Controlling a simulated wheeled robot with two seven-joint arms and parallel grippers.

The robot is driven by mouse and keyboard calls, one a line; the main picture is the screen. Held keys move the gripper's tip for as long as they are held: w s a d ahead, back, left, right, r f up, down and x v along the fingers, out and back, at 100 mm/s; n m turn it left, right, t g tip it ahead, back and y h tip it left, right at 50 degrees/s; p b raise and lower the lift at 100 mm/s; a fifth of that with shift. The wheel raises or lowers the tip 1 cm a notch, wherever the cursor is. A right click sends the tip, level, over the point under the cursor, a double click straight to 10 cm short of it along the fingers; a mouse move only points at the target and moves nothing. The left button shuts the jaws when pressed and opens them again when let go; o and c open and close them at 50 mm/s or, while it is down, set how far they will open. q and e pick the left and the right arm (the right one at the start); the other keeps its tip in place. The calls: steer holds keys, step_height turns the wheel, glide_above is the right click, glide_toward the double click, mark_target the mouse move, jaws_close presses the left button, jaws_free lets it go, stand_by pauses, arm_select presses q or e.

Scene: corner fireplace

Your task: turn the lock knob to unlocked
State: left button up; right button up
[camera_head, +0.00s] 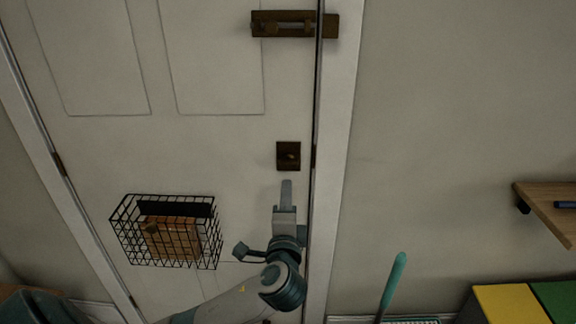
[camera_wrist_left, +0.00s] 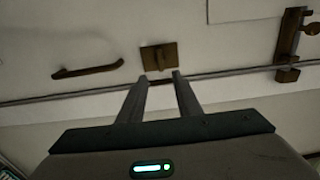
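The lock knob (camera_head: 290,156) sits on a small dark bronze square plate near the right edge of the white door (camera_head: 215,145). Whether it is locked or unlocked is too small to tell. In the left wrist view the knob's plate (camera_wrist_left: 158,58) lies just beyond my fingertips. My left gripper (camera_head: 286,183) is just below the plate in the head view. Its two fingers (camera_wrist_left: 161,76) are apart with nothing between them, and they appear not to touch the knob. My right gripper is not in view.
A slide bolt (camera_head: 295,25) is above the lock, across the door's edge. A bar handle (camera_wrist_left: 88,71) shows in the left wrist view. A wire basket (camera_head: 125,228) hangs on the door at left. A wooden shelf (camera_head: 548,197) and a teal rod (camera_head: 393,283) are at right.

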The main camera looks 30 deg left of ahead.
mark_target(288, 166)
arm_select(q)
steer(key=p+x, duration=0.3)
steer(key=x, duration=1)
jaws_close()
